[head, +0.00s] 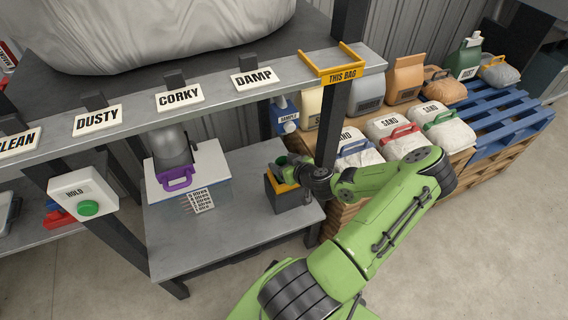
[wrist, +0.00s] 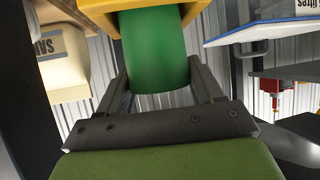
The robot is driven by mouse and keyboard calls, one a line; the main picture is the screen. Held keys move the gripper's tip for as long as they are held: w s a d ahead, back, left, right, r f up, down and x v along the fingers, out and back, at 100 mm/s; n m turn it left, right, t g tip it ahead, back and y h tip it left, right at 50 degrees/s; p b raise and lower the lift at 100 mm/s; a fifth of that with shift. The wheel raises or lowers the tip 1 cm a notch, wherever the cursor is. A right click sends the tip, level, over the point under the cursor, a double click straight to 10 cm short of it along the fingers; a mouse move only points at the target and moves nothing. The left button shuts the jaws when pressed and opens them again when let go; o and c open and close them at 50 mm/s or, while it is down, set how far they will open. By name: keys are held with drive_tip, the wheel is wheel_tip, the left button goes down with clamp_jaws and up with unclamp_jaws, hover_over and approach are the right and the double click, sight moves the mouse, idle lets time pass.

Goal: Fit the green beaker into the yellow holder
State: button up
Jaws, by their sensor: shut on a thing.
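The green beaker (wrist: 155,48) is between the two fingers of my gripper (wrist: 158,78) in the wrist view, and the gripper is shut on it. In the head view the beaker (head: 281,160) shows as a small green patch by my gripper (head: 298,169). The yellow holder (wrist: 105,14) borders the beaker's far end on both sides in the wrist view. In the head view the holder (head: 289,186) shows as a yellow edge on a dark block, just under the gripper. The beaker's far end is hidden, so I cannot tell how deep it sits.
The dark block stands on a grey lower shelf (head: 240,226). A dark post (head: 333,125) rises close behind my gripper. Sand bags (head: 395,128) lie to the right.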

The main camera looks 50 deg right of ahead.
drive_tip(key=o, duration=1.1)
drive_tip(key=shift+r+p, duration=0.15)
drive_tip(key=shift+p, duration=0.15)
drive_tip(key=p+v, duration=0.1)
drive_tip(key=v, duration=1.1)
drive_tip(key=w+a+r+n+g+y, duration=0.3)
drive_tip(key=a+r+g, duration=0.1)
drive_tip(key=a, duration=0.5)
drive_tip(key=w+a+r+n+g+y, duration=0.2)
drive_tip(key=w+a+r+n+g, duration=0.15)
drive_tip(key=a, duration=0.45)
drive_tip(key=s+a+r+m+t, duration=0.1)
drive_tip(key=s+a+r, duration=0.3)
drive_tip(key=a+r, duration=0.3)
drive_tip(key=s+a+r+m, duration=0.1)
drive_tip(key=s+a+r, duration=0.4)
drive_tip(key=a+r, duration=0.2)
drive_tip(key=shift+r+m+t+h, duration=0.35)
drive_tip(key=shift+r+h, duration=0.05)
drive_tip(key=shift+r, duration=0.4)
